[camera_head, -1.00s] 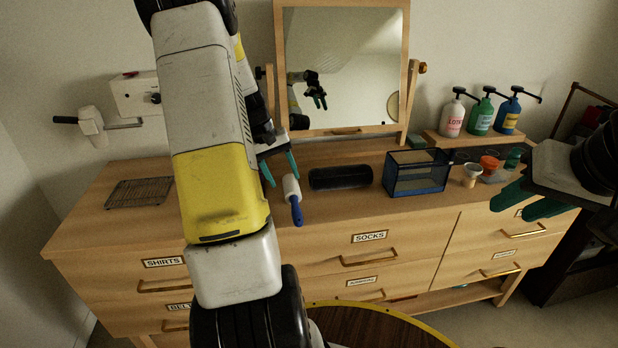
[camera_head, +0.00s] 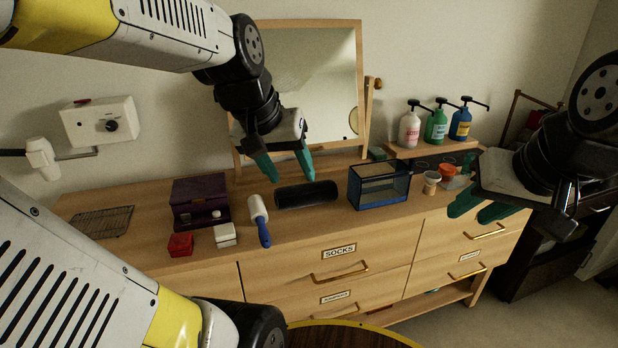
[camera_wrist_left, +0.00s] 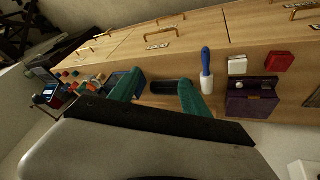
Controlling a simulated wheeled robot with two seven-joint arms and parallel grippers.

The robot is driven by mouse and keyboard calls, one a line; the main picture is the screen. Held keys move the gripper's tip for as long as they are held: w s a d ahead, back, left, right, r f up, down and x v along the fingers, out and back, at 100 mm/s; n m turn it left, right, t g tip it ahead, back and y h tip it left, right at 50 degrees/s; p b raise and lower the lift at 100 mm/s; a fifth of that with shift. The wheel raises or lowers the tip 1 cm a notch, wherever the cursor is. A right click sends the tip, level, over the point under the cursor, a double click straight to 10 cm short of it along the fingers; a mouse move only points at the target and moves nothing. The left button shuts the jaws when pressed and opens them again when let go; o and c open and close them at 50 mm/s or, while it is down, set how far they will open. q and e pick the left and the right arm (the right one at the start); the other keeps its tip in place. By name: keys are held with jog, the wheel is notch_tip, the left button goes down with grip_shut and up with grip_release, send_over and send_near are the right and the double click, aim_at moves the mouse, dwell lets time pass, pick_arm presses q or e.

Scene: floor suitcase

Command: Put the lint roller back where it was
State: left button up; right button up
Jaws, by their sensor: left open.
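The lint roller (camera_head: 259,219), with a white head and a blue handle, lies on the dresser top, its handle pointing to the front edge. It also shows in the left wrist view (camera_wrist_left: 206,72). My left gripper (camera_head: 290,178) is open and empty, above the back of the dresser near the black tray. In the left wrist view its fingers (camera_wrist_left: 160,90) are spread with nothing between them. My right gripper (camera_head: 487,212) is at the right, in front of the dresser; its finger gap is unclear.
A purple box (camera_head: 200,190), a red box (camera_head: 180,244) and a white box (camera_head: 225,236) stand left of the roller. A wire rack (camera_head: 102,222) lies at the far left. A blue glass box (camera_head: 380,190), small cups (camera_head: 431,182) and pump bottles (camera_head: 436,126) stand right. The mirror (camera_head: 310,80) rises behind.

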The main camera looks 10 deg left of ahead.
pick_arm(q)
jog(key=shift+m+t, duration=0.6)
jog(key=shift+m, duration=0.1)
jog(key=s, duration=0.1)
jog(key=s+d, duration=0.1)
jog(key=s, duration=0.1)
jog(key=s+d, duration=0.1)
jog(key=s, duration=0.1)
jog(key=shift+d, duration=0.25)
pick_arm(e)
jog(key=shift+c, duration=0.5)
